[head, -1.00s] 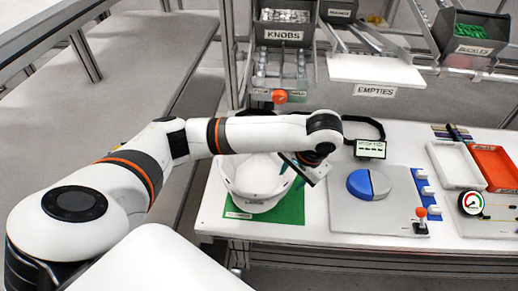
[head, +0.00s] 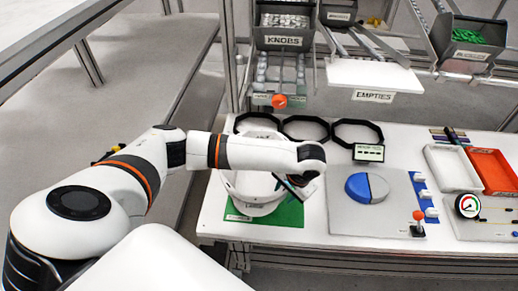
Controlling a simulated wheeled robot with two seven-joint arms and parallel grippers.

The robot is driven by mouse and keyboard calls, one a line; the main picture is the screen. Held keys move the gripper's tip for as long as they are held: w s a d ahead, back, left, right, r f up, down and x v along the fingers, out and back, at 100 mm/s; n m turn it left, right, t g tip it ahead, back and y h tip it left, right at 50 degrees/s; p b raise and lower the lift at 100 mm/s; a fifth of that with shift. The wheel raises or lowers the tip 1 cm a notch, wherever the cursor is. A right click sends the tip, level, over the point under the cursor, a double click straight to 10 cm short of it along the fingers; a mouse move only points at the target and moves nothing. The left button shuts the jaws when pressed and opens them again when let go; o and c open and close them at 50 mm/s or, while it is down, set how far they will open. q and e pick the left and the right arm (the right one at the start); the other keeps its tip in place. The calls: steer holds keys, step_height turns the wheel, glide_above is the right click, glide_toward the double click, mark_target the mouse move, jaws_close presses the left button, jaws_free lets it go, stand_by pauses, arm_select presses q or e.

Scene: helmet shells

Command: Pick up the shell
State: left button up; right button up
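The white helmet shell (head: 240,190) sits on the green mat (head: 291,215) at the left end of the white table. My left forearm crosses above it and hides part of its top. My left gripper (head: 287,187) is at the shell's right rim, pointing down and left. Its fingers overlap the rim in the picture. I cannot tell whether they touch it or how far apart they are. My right gripper is not in view.
Several black rings (head: 357,123) lie behind the shell. A grey board (head: 375,220) with a blue and grey disc (head: 359,187) is to the right. White (head: 433,153) and red (head: 497,153) trays are farther right. The KNOBS bin (head: 284,40) stands behind.

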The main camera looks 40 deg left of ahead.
arm_select(q)
jaws_close()
steer(key=shift+w+r, duration=0.1)
